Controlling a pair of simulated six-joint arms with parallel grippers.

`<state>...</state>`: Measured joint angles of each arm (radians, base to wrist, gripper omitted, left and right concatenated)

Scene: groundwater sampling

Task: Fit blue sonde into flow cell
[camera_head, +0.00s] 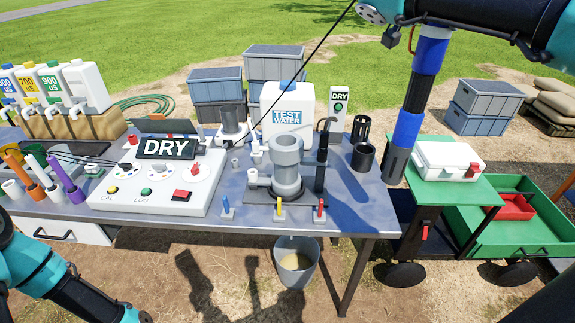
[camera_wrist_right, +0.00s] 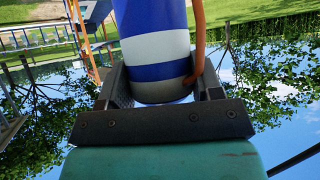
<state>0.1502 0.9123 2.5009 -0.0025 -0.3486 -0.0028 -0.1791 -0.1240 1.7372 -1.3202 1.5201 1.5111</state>
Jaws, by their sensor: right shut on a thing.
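The blue sonde (camera_head: 408,128) is a long tube with blue and black bands and a grey lower end. It hangs nearly upright, slightly tilted in the head view, by the table's right edge. My right gripper (camera_wrist_right: 160,88) is shut on the sonde's upper part, seen as a blue and white tube (camera_wrist_right: 155,45) in the right wrist view. The flow cell (camera_head: 287,172) is a grey upright cylinder with an open top and a side port, standing on the table left of the sonde. My left arm shows at the lower left; its gripper is out of view.
The table (camera_head: 345,215) also holds a test water jug (camera_head: 287,105), black holders (camera_head: 363,157), a control box reading DRY (camera_head: 160,185), and small coloured valves (camera_head: 280,210). A green cart (camera_head: 425,180) with a white case stands right. A bucket (camera_head: 297,262) sits below the table. A black cable crosses the view.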

